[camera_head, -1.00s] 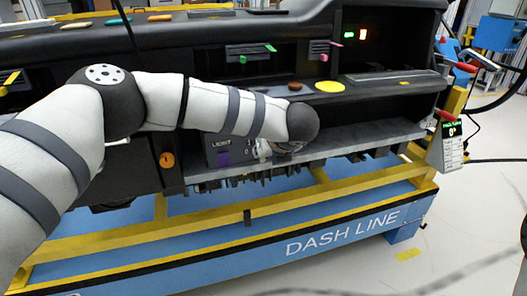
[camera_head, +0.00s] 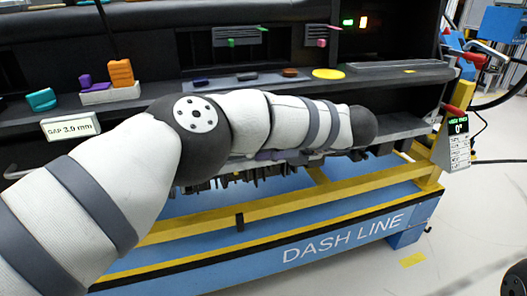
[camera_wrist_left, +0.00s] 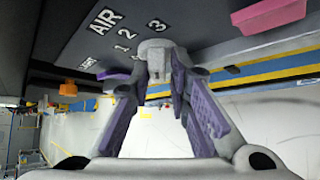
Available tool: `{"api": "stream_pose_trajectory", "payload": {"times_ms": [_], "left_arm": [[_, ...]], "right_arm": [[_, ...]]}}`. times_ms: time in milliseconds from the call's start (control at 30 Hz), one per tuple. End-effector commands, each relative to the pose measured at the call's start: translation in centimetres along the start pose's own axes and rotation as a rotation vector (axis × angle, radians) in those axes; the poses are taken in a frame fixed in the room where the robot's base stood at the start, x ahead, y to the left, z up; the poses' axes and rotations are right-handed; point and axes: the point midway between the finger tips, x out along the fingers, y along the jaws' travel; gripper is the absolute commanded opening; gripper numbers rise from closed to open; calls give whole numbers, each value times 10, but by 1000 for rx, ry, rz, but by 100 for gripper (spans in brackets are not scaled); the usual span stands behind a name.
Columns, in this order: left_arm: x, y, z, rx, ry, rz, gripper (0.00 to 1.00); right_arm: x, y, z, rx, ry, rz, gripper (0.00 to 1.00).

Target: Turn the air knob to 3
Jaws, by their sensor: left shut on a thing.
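The air knob (camera_wrist_left: 155,50) is a pale grey knob on the dark panel labelled AIR (camera_wrist_left: 103,21), with the numbers 1, 2 and 3 in the left wrist view. My left gripper (camera_wrist_left: 162,66) has its purple-padded fingers on either side of the knob and is shut on it. The 3 is just beyond the knob; I cannot tell exactly where its pointer aims. My right gripper is not in view.
A LIGHT label (camera_wrist_left: 87,63) and an orange part (camera_wrist_left: 68,88) lie beside the panel. Several coloured pieces sit on the dashboard ledge, including orange blocks (camera_head: 121,73) and a yellow disc (camera_head: 328,74). A yellow and blue DASH LINE frame (camera_head: 342,234) stands below.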

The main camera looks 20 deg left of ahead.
Motion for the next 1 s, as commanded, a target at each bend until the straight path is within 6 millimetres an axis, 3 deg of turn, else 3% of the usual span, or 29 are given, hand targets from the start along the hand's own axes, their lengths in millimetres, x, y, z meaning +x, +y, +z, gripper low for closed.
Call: {"api": "stream_pose_trajectory", "payload": {"times_ms": [33, 600, 633, 700, 1000], "left_arm": [[7, 0, -4, 5, 15, 21, 0], [6, 3, -2, 21, 12, 41, 0], [6, 3, -2, 21, 12, 41, 22], [6, 3, -1, 21, 12, 41, 33], [4, 3, -1, 22, 9, 38, 33]], "right_arm": [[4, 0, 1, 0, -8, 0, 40], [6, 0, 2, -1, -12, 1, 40], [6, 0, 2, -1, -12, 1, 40], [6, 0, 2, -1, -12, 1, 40], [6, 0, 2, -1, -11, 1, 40]]}}
